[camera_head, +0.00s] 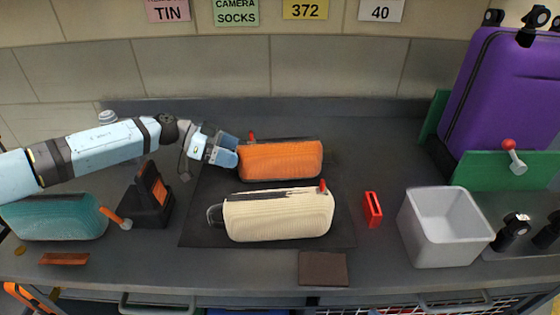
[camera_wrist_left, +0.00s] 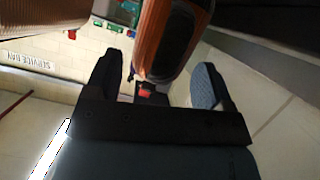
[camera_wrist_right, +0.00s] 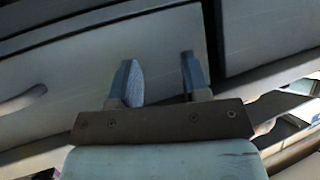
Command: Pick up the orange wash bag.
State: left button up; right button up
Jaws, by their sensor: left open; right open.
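The orange wash bag (camera_head: 282,160) lies on a dark mat (camera_head: 200,225) behind a cream wash bag (camera_head: 278,215). My left gripper (camera_head: 232,148) is at the orange bag's left end. In the left wrist view the open fingers of my left gripper (camera_wrist_left: 158,70) stand on either side of the bag's end (camera_wrist_left: 152,35), with gaps visible. A red tab shows at that end. Whether the fingers touch the bag in the head view is unclear. My right gripper (camera_wrist_right: 158,78) is open and empty in front of grey drawer fronts; it is outside the head view.
A teal bag (camera_head: 55,217) and a black stand (camera_head: 150,205) are at the left. A red holder (camera_head: 373,209), a white bin (camera_head: 445,228) and a purple suitcase (camera_head: 505,95) are at the right. A brown flat piece (camera_head: 323,268) lies in front.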

pick_arm(q)
jog(key=c, duration=1.2)
jog(key=shift+r, duration=0.1)
jog(key=shift+r, duration=0.55)
grip_shut()
notch_tip(320, 180, up, 19)
jog(key=p, duration=0.4)
pick_arm(e)
jog(key=shift+s+d+r+h, duration=0.15)
jog(key=shift+d+r+h, duration=0.1)
jog(key=shift+d+h, duration=0.1)
jog(key=shift+g, duration=0.3)
